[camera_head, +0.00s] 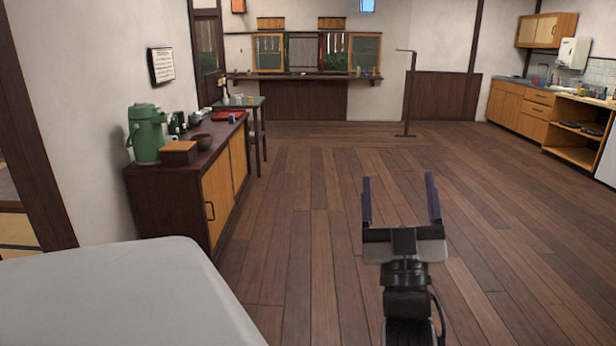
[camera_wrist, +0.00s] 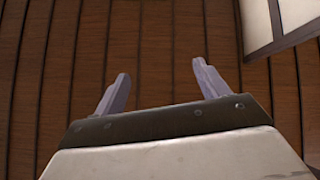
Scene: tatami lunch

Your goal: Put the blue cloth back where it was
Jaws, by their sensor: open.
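My gripper (camera_head: 400,190) is open and empty, held out over bare wooden floor. In the wrist view my gripper (camera_wrist: 161,75) shows its two fingers wide apart with only floor planks between them. I cannot make out a blue cloth for certain in either view. A small light-blue patch (camera_head: 367,5) is cut off by the top edge at the far wall, and I cannot tell what it is. A dark stand (camera_head: 408,92) with a short arm at its top stands on the floor toward the back, with nothing visible hanging from it.
A dark sideboard (camera_head: 160,212) stands at left with a green air pot (camera_head: 147,138) and a wooden box (camera_head: 179,153). A pale surface (camera_head: 110,300) fills the near left corner. Kitchen cabinets (camera_head: 518,107) line the right. The middle floor (camera_head: 320,215) is clear.

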